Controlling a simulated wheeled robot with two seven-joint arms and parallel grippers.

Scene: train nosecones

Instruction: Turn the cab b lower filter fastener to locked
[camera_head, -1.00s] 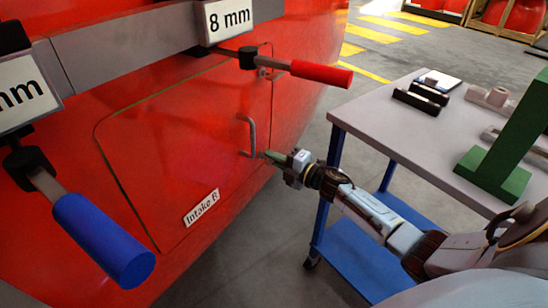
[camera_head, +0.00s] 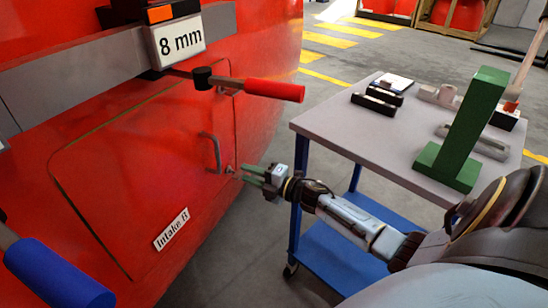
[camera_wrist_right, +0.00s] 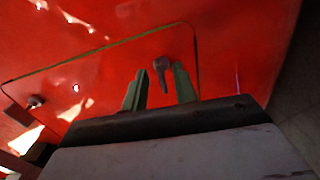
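The red panel labelled "Intake B" (camera_head: 120,170) is on the red nosecone, with a grey loop handle (camera_head: 212,152). A small fastener (camera_head: 229,169) sits at the panel's right edge, just below the handle. In the right wrist view, a grey fastener with a short lever (camera_wrist_right: 161,70) shows near the panel's edge, its lever pointing down in the picture. My right gripper (camera_head: 243,174) is open, its green fingers just short of the fastener. In the wrist view, the fingers (camera_wrist_right: 158,85) stand either side of the lever; contact cannot be told. My left gripper is not in view.
A blue handle (camera_head: 60,275) is at lower left. A grey-topped cart (camera_head: 350,140) with a green stand (camera_head: 465,130) is at right. Floor between cart and nosecone is clear.

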